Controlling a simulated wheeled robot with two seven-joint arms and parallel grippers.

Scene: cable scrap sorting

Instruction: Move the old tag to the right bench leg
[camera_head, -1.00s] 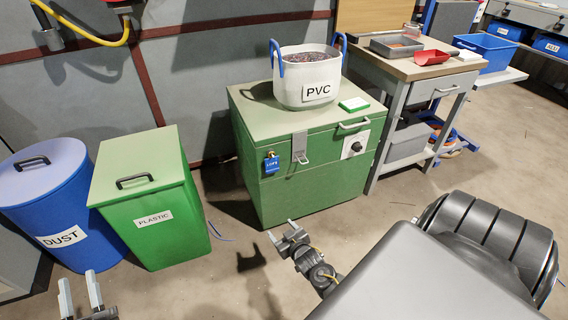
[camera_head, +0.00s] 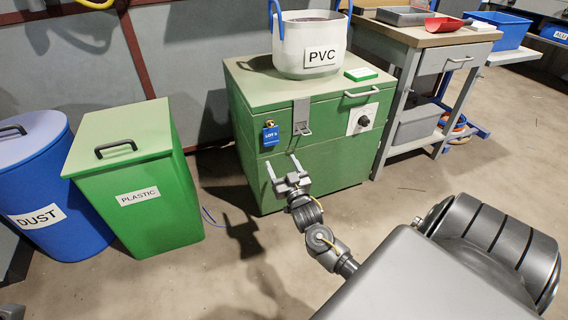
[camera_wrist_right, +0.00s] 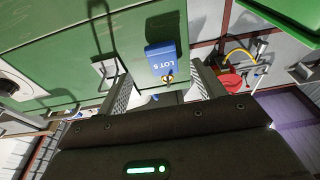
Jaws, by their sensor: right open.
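The old tag is a small blue tag (camera_head: 270,136) lettered LOT with a digit. It hangs from a brass-coloured fitting on the front of the green chest (camera_head: 340,154), left of the metal latch. It also shows in the right wrist view (camera_wrist_right: 161,60), framed by the fingers. My right gripper (camera_head: 281,163) is open and empty, just below the tag in the head view; contact cannot be told. The workbench's right front leg (camera_head: 453,104) stands beyond the chest, with no tag visible on it. My left gripper's fingers are out of view.
A white PVC tub (camera_head: 311,50) and a green-and-white box (camera_head: 361,74) sit on the chest lid. A green PLASTIC bin (camera_head: 150,215) and blue DUST bin (camera_head: 75,225) stand at left. A red scoop (camera_head: 447,24) lies on the bench.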

